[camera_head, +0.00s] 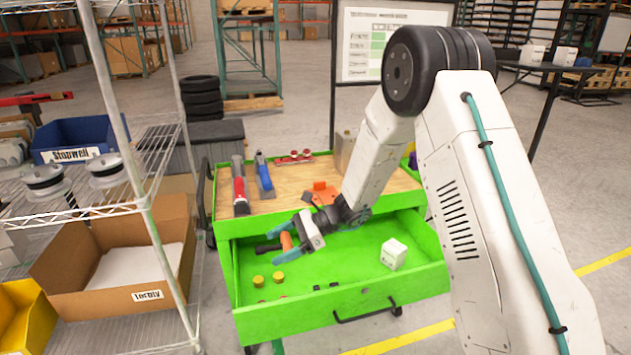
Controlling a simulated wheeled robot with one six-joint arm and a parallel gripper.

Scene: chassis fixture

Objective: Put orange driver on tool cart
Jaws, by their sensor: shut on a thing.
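The tool cart (225,273) is bright green with a wooden top (285,202) and an open drawer at the front. My gripper (284,244) is over the left part of the open drawer, with its teal fingers pointing left. It is shut on the orange driver (286,241), whose orange handle shows between the fingers. A dark bar (267,249) sits just left of the handle; I cannot tell if it is the driver's shaft. I cannot tell if the driver touches the drawer floor. My wrist hides part of the drawer's back.
A red-handled tool (239,189) and a blue tool (263,177) lie on the wooden top, with an orange object (322,193) near its front. The drawer holds a white box (394,253) and yellow cylinders (278,277). A wire shelf (150,205) stands at left.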

